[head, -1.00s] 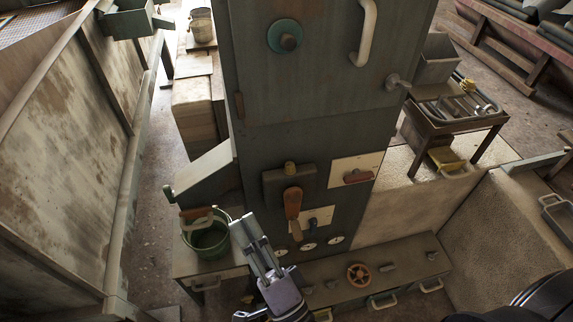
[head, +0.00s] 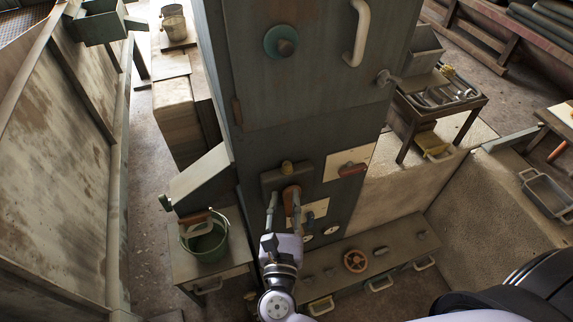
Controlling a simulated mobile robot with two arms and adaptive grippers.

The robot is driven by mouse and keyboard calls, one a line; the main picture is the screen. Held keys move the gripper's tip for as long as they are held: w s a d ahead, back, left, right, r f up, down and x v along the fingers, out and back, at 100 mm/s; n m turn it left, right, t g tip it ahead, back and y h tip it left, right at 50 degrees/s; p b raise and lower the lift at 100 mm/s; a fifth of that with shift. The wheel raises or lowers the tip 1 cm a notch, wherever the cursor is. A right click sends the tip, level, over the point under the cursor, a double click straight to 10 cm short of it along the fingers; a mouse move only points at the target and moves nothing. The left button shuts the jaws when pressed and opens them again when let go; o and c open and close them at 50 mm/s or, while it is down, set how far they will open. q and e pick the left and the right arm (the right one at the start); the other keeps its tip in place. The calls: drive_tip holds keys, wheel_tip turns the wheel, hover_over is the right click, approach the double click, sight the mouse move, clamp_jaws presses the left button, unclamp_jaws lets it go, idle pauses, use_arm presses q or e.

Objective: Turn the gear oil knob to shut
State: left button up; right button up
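A grey-green cabinet (head: 300,100) stands in the middle. Its lower panel bears a brown lever (head: 290,192) under a small yellow-brown cap (head: 287,167), a red-brown handle (head: 352,169) on a cream plate, and a small white plate (head: 315,211) with a partly hidden fitting. I cannot read any label that marks the gear oil knob. My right gripper (head: 284,208) reaches up from below with its fingers spread, one on each side of the brown lever's lower part. Contact cannot be told. My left gripper is not in view.
A teal round knob (head: 281,42) and a pale door handle (head: 358,35) are higher up. A green bucket (head: 205,243) stands left on a low bench. An orange wheel (head: 355,261) sits on the low ledge. A tool table (head: 432,115) stands right.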

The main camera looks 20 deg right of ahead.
sight(287, 168)
drive_tip(key=p+x, duration=0.2)
drive_tip(key=x, duration=0.6)
drive_tip(key=shift+w+d, duration=0.3)
drive_tip(key=shift+w, duration=0.3)
drive_tip(key=shift+c, duration=0.2)
clamp_jaws()
